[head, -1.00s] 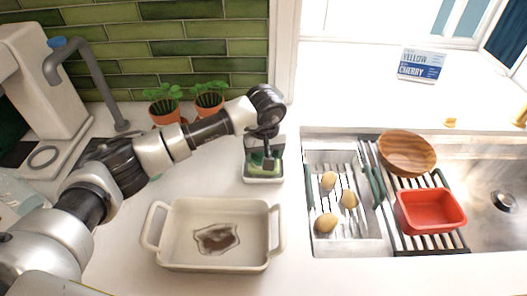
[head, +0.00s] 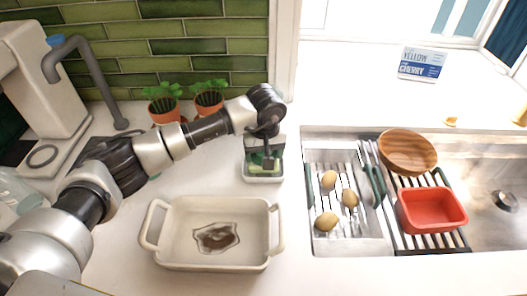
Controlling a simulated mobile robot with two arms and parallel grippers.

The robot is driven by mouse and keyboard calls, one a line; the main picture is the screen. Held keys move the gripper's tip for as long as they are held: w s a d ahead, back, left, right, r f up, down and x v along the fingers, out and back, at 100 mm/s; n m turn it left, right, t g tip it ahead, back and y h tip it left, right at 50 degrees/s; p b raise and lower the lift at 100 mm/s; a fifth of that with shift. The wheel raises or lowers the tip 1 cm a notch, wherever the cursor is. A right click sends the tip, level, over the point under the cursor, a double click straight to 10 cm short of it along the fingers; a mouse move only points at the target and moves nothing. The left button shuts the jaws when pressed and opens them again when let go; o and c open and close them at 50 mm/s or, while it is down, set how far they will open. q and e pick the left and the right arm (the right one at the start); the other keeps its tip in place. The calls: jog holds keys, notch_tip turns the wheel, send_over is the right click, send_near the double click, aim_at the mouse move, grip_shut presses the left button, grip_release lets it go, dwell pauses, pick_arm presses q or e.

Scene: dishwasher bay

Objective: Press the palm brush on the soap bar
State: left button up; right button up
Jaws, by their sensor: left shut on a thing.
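My left gripper (head: 267,158) points down over a small white caddy (head: 264,179) at the middle of the counter. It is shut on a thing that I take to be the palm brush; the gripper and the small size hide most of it. A pale green block (head: 256,162), which looks like the soap bar, sits in the caddy right under and beside the fingers. I cannot tell whether the brush touches it. My right gripper is not in view.
A cream baking dish (head: 173,263) with a brown stain (head: 216,238) stands in front of the caddy. Potted plants (head: 208,102) stand behind. To the right, the sink holds a rack with potatoes (head: 326,221), a wooden bowl (head: 408,151) and a red tub (head: 432,210).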

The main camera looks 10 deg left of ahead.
pick_arm(q)
jog(key=shift+f, duration=0.15)
dwell(1.2)
notch_tip(320, 180, up, 2)
jog(key=shift+r+p, duration=1.1)
jog(key=shift+r, duration=1.5)
